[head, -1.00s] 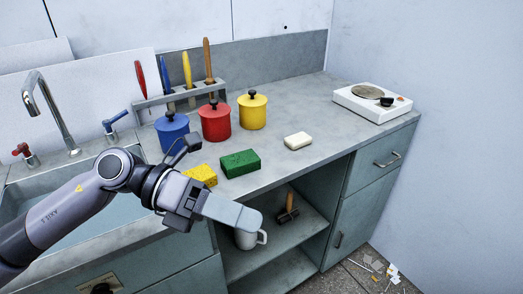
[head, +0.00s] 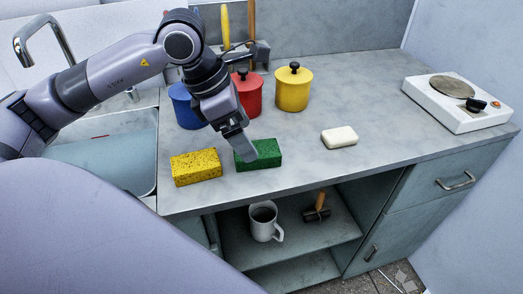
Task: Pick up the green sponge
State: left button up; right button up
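The green sponge (head: 262,154) is a speckled block lying on the grey worktop near its front edge. My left gripper (head: 240,143) points down at its left end, and a fingertip overlaps it in the picture. I cannot tell whether they touch. The fingers line up in this view, so their opening is unclear. The sponge's upper left corner is hidden behind the finger. My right gripper is out of view.
A yellow sponge (head: 196,167) lies just left of the green one. Blue (head: 185,106), red (head: 248,96) and yellow (head: 293,88) pots stand behind. White soap (head: 339,137) and a hotplate (head: 458,101) are to the right. The sink (head: 110,160) is left; a mug (head: 263,222) is below.

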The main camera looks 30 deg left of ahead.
pick_arm(q)
jog(key=x, duration=0.5)
jog(key=shift+w, duration=0.15)
jog(key=c, duration=1.1)
